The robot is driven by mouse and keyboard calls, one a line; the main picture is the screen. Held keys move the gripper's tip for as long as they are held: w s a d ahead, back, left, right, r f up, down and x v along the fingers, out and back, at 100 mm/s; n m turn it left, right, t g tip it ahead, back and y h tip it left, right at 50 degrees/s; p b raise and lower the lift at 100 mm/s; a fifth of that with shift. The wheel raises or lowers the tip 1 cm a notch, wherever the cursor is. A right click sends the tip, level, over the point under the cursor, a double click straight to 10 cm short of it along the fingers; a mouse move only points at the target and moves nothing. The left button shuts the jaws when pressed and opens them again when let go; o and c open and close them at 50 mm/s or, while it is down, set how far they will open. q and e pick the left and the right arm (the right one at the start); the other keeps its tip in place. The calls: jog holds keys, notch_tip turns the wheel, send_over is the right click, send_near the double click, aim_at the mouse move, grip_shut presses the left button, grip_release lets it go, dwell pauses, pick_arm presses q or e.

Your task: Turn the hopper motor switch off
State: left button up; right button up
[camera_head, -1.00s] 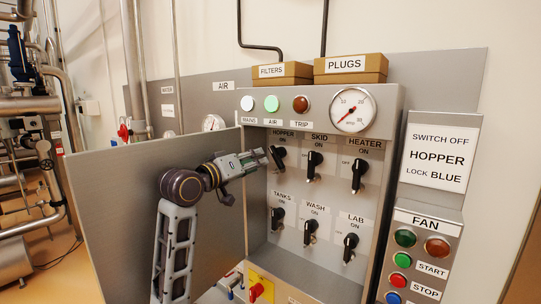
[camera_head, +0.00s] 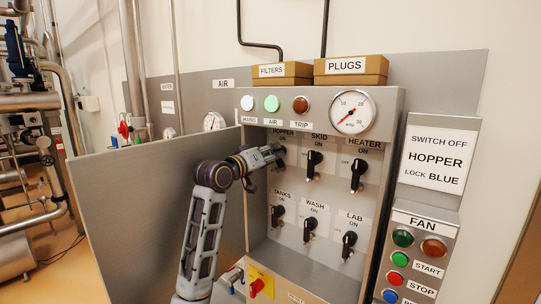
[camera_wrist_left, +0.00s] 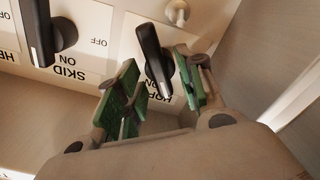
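The hopper motor switch is a black lever knob under the HOPPER label in the top left of the switch panel (camera_head: 334,190). In the head view my left gripper (camera_head: 277,155) is at this switch and hides most of it. In the left wrist view, upside down, the black hopper switch (camera_wrist_left: 152,52) stands between the two green-padded fingers of my left gripper (camera_wrist_left: 158,92). The fingers are apart, with a gap visible left of the lever; the right finger is close beside it. My right gripper is not in view.
The SKID switch (camera_head: 314,163) is just right of the hopper switch, and the TANKS switch (camera_head: 277,216) is below. An open grey door (camera_head: 130,215) stands left of my arm. A sign (camera_head: 437,158) reads "switch off hopper, lock blue". A yellow-backed red switch (camera_head: 257,286) is low down.

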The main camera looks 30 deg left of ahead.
pick_arm(q)
grip_shut()
dwell(0.4)
jog(key=n+p, duration=0.4)
jog(key=shift+r, duration=0.1)
jog(key=shift+n+p, duration=0.95)
jog(key=shift+n, duration=0.15)
jog(key=shift+n+p, duration=0.45)
jog(key=shift+n, duration=1.95)
